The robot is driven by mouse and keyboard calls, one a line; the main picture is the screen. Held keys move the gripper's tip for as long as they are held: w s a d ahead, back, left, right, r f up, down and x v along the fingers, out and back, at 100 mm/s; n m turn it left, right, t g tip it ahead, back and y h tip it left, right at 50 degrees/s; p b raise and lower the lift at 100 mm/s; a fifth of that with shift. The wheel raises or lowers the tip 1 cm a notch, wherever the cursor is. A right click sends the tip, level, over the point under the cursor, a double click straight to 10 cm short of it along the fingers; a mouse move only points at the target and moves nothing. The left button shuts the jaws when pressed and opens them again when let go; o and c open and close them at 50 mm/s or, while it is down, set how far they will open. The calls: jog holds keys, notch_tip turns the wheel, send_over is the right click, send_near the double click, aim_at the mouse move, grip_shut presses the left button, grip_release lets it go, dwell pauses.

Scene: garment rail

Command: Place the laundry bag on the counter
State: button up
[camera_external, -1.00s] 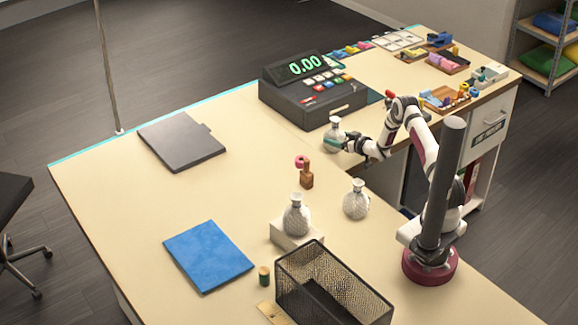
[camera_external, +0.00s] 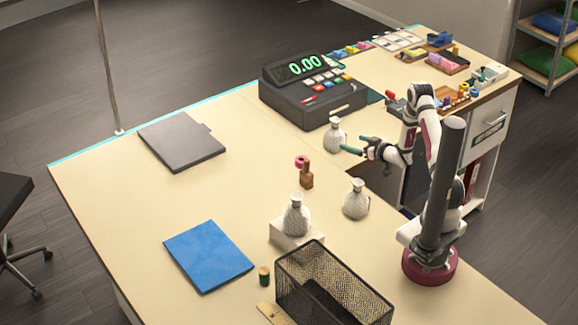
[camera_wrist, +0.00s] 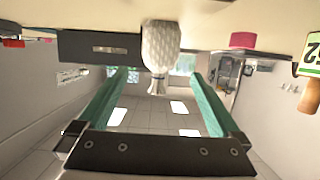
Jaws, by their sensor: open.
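A pale, textured laundry bag (camera_external: 335,136) with a tied neck stands upright on the cream counter (camera_external: 235,150), just in front of the cash register. Two similar bags show: one (camera_external: 296,217) on a white block and one (camera_external: 356,201) directly on the counter. My gripper (camera_external: 353,144) is open and empty, just right of the bag by the register, its teal fingers pointing towards it. In the wrist view, which looks upside down, a bag (camera_wrist: 160,48) appears beyond the gap between the open fingers (camera_wrist: 160,95), clear of them.
The cash register (camera_external: 312,92) stands behind the bag. A wooden-handled item (camera_external: 306,176) and a pink roll (camera_external: 300,162) are nearby. A black mesh basket (camera_external: 335,290), blue folder (camera_external: 208,255) and dark grey flat item (camera_external: 182,141) lie further off.

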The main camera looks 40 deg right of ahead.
jog(key=s+a+r+m+g+h, duration=0.2)
jog(key=s+a+r+m+g, duration=0.1)
jog(key=s+r+g, duration=0.5)
jog(key=s+a+r+m+g+y, duration=0.1)
jog(key=s+a, duration=0.4)
jog(key=s, duration=0.5)
jog(key=s+a+r+g+y, duration=0.1)
jog(key=s+a+r+g, duration=0.2)
jog(key=s+a, duration=0.3)
jog(key=s+a+r+m+g+y, duration=0.1)
jog(key=s+a+r, duration=0.3)
jog(key=s, duration=0.9)
jog(key=shift+s+a+m+g+y, duration=0.3)
jog(key=shift+s+a+g+y, duration=0.1)
jog(key=shift+a+g, duration=0.45)
